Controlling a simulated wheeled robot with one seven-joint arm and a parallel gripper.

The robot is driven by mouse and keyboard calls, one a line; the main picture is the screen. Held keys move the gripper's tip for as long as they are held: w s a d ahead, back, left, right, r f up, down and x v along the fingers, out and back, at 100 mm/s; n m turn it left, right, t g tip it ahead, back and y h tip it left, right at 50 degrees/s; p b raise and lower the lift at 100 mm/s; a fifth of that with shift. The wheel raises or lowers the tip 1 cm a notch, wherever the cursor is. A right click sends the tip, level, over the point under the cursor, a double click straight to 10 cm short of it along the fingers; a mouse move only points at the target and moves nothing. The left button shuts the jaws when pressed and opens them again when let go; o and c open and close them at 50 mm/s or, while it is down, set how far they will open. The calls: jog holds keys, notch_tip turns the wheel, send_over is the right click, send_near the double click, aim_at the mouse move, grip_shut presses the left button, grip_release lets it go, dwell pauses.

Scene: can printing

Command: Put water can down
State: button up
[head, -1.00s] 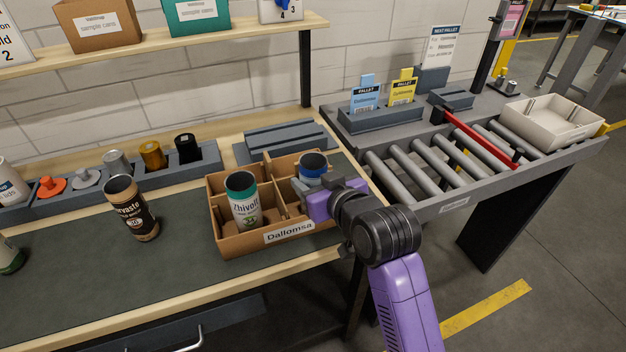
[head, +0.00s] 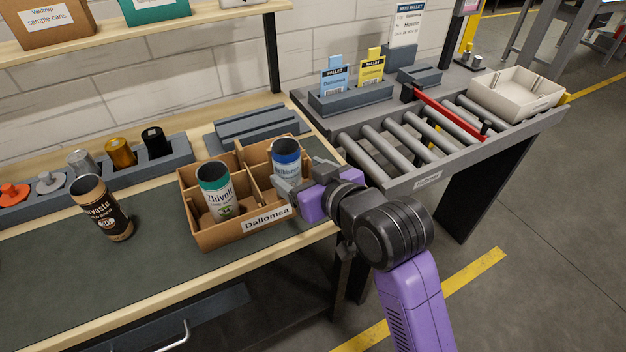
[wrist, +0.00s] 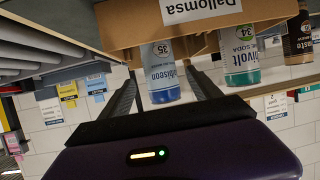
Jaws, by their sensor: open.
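The can with the blue rim and blue label (head: 286,157) stands upright in the right back part of the divided cardboard box labelled Dallomsa (head: 208,240). Its wording is too small to confirm that it is the water can. My gripper (head: 296,180) is open at the box's right side, with its fingers close to this can. In the wrist view, which is upside down, the blue can (wrist: 160,72) shows between the two spread fingers (wrist: 163,78). Its print includes 35. The teal-rimmed can (head: 216,190), marked 34, stands in the box's left part.
A black-and-brown can (head: 103,210) stands on the bench mat left of the box. A rack of coloured inks or lids (head: 175,158) lies behind it. A roller conveyor (head: 395,150) with a beige tray (head: 515,93) is at the right.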

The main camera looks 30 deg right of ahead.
jog(key=v, duration=0.5)
jog(key=shift+s+r, duration=0.15)
jog(key=shift+s, duration=0.15)
jog(key=s+d+f, duration=0.2)
jog(key=s+f, duration=0.9)
jog(key=s, duration=0.3)
jog(key=s+a+m+t+h, duration=0.1)
jog(key=s, duration=1.7)
jog(key=shift+s+a+r, duration=0.35)
jog(key=shift+r, duration=0.15)
